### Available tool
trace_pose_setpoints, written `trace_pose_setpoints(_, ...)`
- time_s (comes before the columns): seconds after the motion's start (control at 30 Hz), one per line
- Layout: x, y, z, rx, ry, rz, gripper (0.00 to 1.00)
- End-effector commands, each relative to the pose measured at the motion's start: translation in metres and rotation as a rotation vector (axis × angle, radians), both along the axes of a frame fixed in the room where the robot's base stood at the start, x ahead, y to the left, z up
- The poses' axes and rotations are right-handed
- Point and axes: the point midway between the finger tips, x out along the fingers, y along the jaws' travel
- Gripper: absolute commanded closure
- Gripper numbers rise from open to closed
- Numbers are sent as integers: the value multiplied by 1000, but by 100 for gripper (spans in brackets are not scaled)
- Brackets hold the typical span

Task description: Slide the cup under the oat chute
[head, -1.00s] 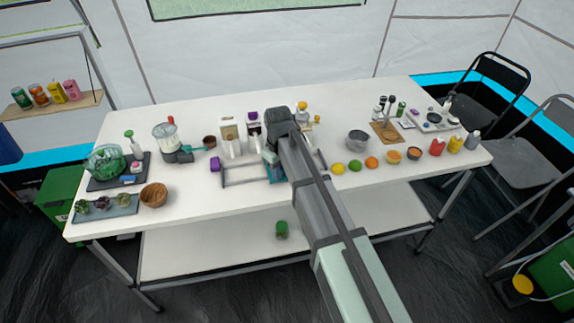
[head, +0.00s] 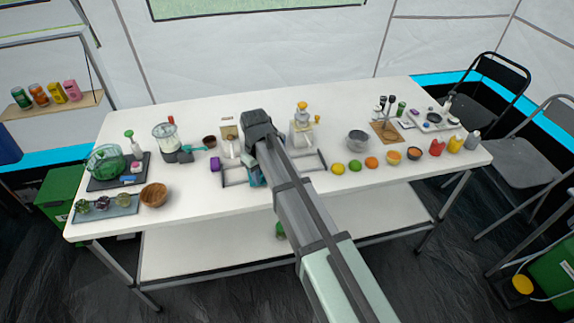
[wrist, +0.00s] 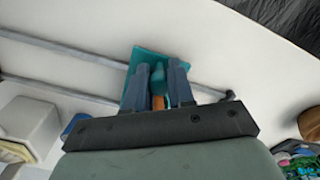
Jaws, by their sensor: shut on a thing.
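The cup (wrist: 130,88) looks teal in the wrist view, with an upright teal part between my fingers. My gripper (wrist: 158,75) is shut on it, between two grey rails. In the head view a teal bit of the cup (head: 255,180) shows beside my arm, which hides most of it and the gripper tips. A white dispenser with a tan front (head: 229,145) stands just left of my arm. Another white dispenser with a yellow top (head: 302,130) stands to the right. My arm hides what stands between them. I cannot tell which chute is for oats.
The grey rail frame (head: 236,184) runs along the table front of the dispensers. A blender (head: 165,138) stands farther left. Fruit, including a lemon (head: 338,169), lies right of the frame. The front strip of the table is clear.

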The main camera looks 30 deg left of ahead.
Motion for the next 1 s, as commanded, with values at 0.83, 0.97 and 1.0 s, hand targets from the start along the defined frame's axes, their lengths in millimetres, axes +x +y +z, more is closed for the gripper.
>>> trace_pose_setpoints(0.83,-39,40,0,2,-1,3,94)
trace_pose_setpoints(0.97,-44,46,0,2,-1,2,94)
trace_pose_setpoints(1.0,-46,48,0,2,-1,1,94)
